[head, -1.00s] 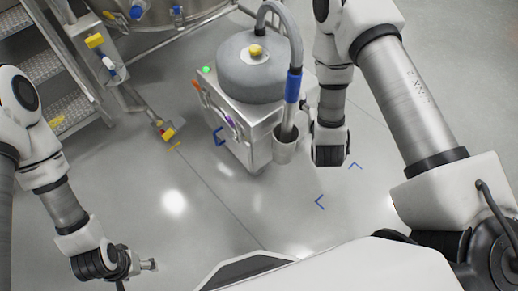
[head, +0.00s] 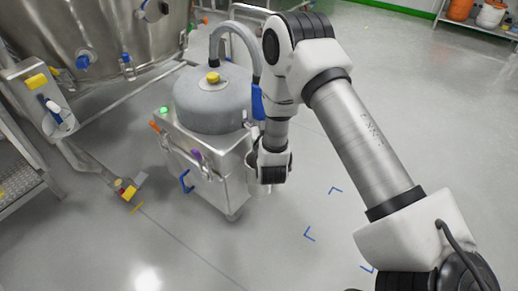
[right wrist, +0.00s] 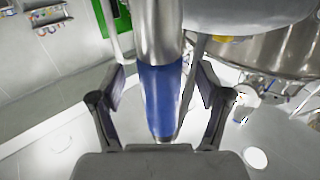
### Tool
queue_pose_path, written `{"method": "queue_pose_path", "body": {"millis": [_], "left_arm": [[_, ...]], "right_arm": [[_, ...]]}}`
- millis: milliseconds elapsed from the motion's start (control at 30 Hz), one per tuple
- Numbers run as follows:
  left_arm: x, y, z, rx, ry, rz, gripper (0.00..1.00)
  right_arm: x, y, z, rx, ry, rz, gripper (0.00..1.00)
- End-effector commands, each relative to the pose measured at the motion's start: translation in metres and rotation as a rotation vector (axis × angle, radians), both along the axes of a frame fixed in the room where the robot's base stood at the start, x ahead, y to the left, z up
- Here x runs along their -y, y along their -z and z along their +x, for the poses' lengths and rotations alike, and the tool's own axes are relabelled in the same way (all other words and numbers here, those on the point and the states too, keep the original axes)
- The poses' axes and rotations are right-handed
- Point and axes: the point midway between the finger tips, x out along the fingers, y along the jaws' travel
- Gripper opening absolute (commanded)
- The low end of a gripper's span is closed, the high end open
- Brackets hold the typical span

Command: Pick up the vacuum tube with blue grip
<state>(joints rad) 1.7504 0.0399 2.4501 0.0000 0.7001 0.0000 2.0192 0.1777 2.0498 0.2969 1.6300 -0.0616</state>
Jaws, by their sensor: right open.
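The vacuum tube (head: 246,50) is a grey hose that arches from the top of the round grey vacuum unit (head: 215,105). Its blue grip (head: 257,101) shows beside my right arm, which partly hides the tube's lower end. In the right wrist view, the blue grip (right wrist: 160,100) stands between the two fingers of my right gripper (right wrist: 161,78), with a gap on each side. The fingers are open. In the head view, my right gripper (head: 271,167) is at the right side of the unit. My left gripper is out of view.
The vacuum unit sits on a metal cart (head: 207,178) with a yellow knob (head: 212,77) on top. A large steel vessel (head: 100,35) stands behind at the left, near metal steps (head: 20,175). A shelf (head: 480,27) is far right. The floor right of the cart is clear.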

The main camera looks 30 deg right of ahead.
Motion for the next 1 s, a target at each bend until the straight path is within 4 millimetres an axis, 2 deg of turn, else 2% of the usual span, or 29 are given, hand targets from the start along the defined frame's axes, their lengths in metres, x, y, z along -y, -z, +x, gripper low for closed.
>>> {"method": "queue_pose_path", "body": {"millis": [100,333,467,500,533,867,1000], "left_arm": [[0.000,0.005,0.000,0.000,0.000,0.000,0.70],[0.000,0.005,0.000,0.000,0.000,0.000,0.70],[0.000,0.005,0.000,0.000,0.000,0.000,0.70],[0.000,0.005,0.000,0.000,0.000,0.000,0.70],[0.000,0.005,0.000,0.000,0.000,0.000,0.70],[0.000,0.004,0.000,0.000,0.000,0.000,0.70],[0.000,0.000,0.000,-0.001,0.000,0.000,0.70]], "right_arm": [[0.008,0.002,0.015,0.001,0.000,0.000,0.76],[0.009,0.001,0.018,-0.002,-0.001,0.000,0.76],[0.008,0.001,0.018,-0.002,-0.001,0.000,0.30],[0.008,0.001,0.018,-0.002,-0.001,0.000,0.16],[0.008,0.001,0.018,-0.002,-0.001,0.000,0.11],[0.008,-0.001,0.018,0.000,-0.001,-0.001,0.11],[0.008,-0.011,0.018,0.001,-0.001,0.000,0.11]]}}
